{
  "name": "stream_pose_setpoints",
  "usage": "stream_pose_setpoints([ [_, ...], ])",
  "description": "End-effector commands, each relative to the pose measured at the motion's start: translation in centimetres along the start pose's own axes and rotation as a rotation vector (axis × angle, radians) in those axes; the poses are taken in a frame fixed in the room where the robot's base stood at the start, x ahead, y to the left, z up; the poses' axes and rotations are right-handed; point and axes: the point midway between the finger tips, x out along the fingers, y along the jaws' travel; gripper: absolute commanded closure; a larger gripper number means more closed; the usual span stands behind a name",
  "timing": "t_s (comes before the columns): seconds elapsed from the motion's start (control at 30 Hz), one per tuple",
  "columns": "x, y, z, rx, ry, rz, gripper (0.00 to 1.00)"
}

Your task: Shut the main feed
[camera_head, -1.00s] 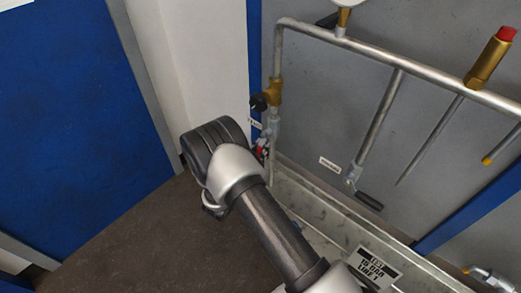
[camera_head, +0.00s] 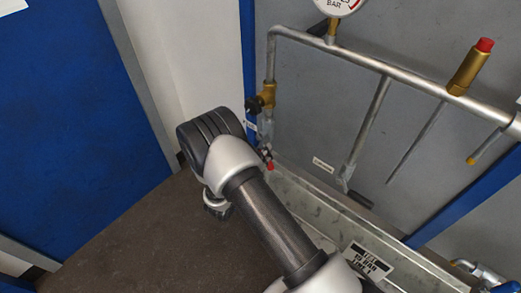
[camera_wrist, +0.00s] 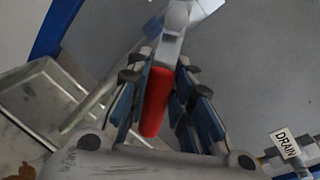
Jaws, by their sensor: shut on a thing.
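A red lever handle (camera_wrist: 157,100) lies between the two fingers of my gripper (camera_wrist: 158,78) in the wrist view. The fingers are shut on it from both sides. The handle joins a pale metal fitting (camera_wrist: 172,45) above it. In the head view a small red tip (camera_head: 270,165) shows just right of my wrist, low on the vertical pipe at the left. My arm hides most of the gripper there.
A brass valve with a dark knob (camera_head: 265,97) sits above on the same pipe. A pressure gauge (camera_head: 338,6) and a red-capped brass fitting (camera_head: 470,68) are on the top pipe. A DRAIN tag (camera_wrist: 286,143) hangs at right in the wrist view. A metal trough (camera_head: 310,205) runs below.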

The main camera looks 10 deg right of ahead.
Motion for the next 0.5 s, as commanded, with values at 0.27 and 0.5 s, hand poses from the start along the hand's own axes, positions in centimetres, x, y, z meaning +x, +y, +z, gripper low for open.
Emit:
stream_pose_setpoints([
  [0.27, -0.4, -1.4, 0.5, -0.258, 0.049, 0.008, 1.0],
  [0.5, -0.6, -2.6, 0.9, -0.482, 0.093, 0.009, 1.0],
])
